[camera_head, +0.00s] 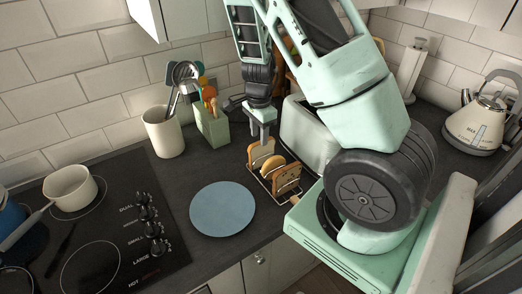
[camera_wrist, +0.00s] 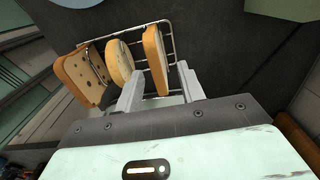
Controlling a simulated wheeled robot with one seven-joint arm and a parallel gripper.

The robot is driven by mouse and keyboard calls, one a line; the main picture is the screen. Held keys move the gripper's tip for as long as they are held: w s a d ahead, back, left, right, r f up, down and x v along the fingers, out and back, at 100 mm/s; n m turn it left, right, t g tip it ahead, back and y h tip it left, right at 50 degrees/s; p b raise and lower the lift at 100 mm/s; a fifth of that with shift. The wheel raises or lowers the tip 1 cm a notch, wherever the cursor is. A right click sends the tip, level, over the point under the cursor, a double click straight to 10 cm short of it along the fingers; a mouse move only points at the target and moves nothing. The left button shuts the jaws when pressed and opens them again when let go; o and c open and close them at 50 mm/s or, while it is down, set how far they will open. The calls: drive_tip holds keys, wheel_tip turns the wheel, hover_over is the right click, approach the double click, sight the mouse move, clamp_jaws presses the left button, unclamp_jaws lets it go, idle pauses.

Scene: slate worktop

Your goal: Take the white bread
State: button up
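Three bread slices stand in a wire rack. The slice nearest my gripper has a pale face and brown crust (camera_head: 260,153); in the wrist view it is the right one (camera_wrist: 155,60). A rounder slice (camera_head: 272,165) stands in the middle (camera_wrist: 119,63). A slice with dark spots (camera_head: 288,179) is at the other end (camera_wrist: 80,78). I take the pale slice as the white bread, though all look similar in colour. My gripper (camera_head: 263,136) points down over that slice. Its fingers (camera_wrist: 159,88) are apart, one on either side of it; contact cannot be told.
A blue plate (camera_head: 222,209) lies left of the wire rack (camera_wrist: 171,43). A hob (camera_head: 110,225) with pots is farther left. A green utensil holder (camera_head: 212,127) and white crock (camera_head: 163,132) stand behind. A pale toaster (camera_head: 308,132) stands close right; a kettle (camera_head: 477,122) is far right.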

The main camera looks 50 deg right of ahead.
sight(262, 153)
drive_tip(key=f, duration=0.5)
drive_tip(key=shift+s+d+f+p, duration=0.1)
drive_tip(key=shift+s+f+p, duration=0.1)
drive_tip(key=shift+s+p, duration=0.1)
clamp_jaws()
drive_tip(key=shift+r, duration=0.15)
